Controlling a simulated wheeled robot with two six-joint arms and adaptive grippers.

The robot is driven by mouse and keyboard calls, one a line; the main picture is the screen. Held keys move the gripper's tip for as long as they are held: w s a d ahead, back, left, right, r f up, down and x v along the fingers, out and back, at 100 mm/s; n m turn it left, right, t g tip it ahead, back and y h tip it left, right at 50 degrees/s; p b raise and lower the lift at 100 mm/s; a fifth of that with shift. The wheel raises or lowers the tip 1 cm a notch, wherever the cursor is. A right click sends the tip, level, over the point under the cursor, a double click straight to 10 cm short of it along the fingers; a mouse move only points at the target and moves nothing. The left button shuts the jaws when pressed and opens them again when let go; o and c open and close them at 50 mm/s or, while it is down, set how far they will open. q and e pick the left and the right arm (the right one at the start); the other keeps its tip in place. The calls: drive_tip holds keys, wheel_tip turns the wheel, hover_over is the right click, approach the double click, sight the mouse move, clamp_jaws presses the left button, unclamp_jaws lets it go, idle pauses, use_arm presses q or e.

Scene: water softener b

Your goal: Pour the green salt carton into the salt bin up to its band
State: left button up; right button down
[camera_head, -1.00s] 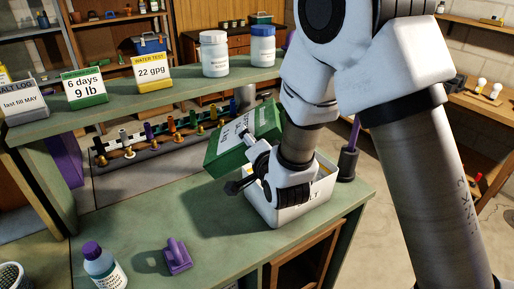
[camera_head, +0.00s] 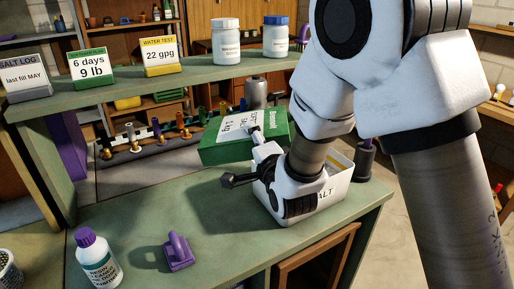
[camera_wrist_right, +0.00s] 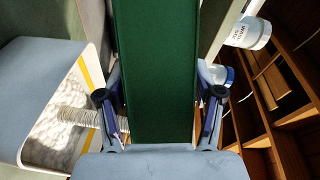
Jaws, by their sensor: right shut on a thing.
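The green salt carton (camera_head: 213,152) with a white label is held tilted above the workbench, beside and partly over the white salt bin (camera_head: 335,190). My right gripper (camera_head: 245,158) is shut on it; in the right wrist view the green carton (camera_wrist_right: 160,70) fills the space between the fingers. The bin also shows there at left (camera_wrist_right: 40,60), with a yellow band inside its wall and a pale heap of salt (camera_wrist_right: 55,135). A whitish grainy stream (camera_wrist_right: 78,117) runs between carton and heap. My arm hides much of the bin in the head view. My left gripper is not in view.
A resin cleaner bottle (camera_head: 97,258) and a purple clip-like object (camera_head: 178,252) stand at the bench front. A dark cylindrical holder (camera_head: 365,160) is close right of the bin. The raised shelf (camera_head: 120,88) carries cards and two jars. The left-centre bench is clear.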

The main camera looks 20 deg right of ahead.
drive_tip(key=shift+f+m+t+b, duration=0.3)
drive_tip(key=shift+m+b, duration=0.5)
drive_tip(key=shift+b, duration=0.6)
drive_tip(key=shift+f+m+t+b, duration=0.3)
drive_tip(key=shift+m+b, duration=0.5)
drive_tip(key=shift+b, duration=0.55)
drive_tip(key=shift+r+m+b, duration=0.15)
drive_tip(key=shift+m+b, duration=0.25)
drive_tip(key=shift+b, duration=0.15)
drive_tip(key=shift+r, duration=0.1)
idle(1.0)
